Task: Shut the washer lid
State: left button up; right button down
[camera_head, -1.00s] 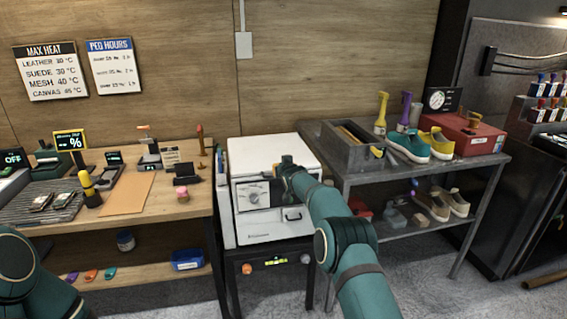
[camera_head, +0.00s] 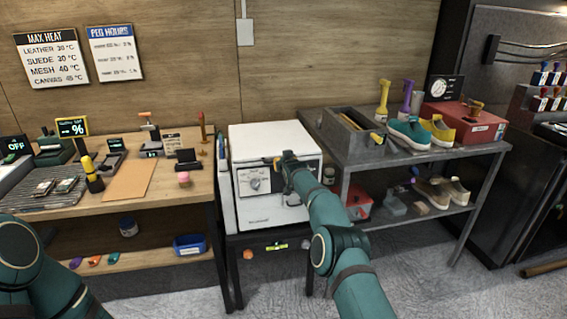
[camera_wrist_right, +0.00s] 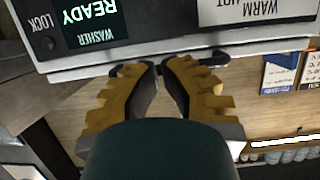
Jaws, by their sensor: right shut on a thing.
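The washer is a white box (camera_head: 268,212) with a dial on its front, standing at the centre of the head view. Its white lid (camera_head: 265,136) looks flat on top; I cannot tell whether it is fully seated. My right gripper (camera_head: 277,161) is at the lid's front edge. In the right wrist view my right gripper (camera_wrist_right: 161,72) is shut on a dark bar handle (camera_wrist_right: 214,60) beside a panel edge. A dark display reading "WASHER READY" (camera_wrist_right: 90,25) shows upside down there. My left gripper is out of view; only part of the left arm shows at lower left.
A wooden bench (camera_head: 208,188) with tools stands close on the washer's left. A grey metal shelf (camera_head: 350,160) with a bin, sneakers and a red box (camera_head: 470,124) stands close on its right. Bare floor lies in front.

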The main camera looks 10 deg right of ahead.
jog(key=s+a+f+m+g, duration=0.1)
jog(key=s+f+g, duration=0.2)
jog(key=s+f, duration=0.9)
jog(key=s+a+f+m+g, duration=0.1)
jog(key=s+f+g, duration=0.2)
jog(key=s+f, duration=0.95)
jog(key=s+a+g+y, duration=0.1)
jog(key=s+a+g, duration=0.1)
jog(key=s, duration=0.9)
jog(key=s+a+g+y, duration=0.1)
jog(key=s+a, duration=0.3)
jog(key=s, duration=0.8)
jog(key=s+a+g+y, duration=0.1)
jog(key=s+a+g, duration=0.2)
jog(key=s, duration=0.9)
jog(key=shift+a+g+y, duration=0.3)
jog(key=shift+a+y, duration=0.1)
jog(key=shift+a, duration=0.1)
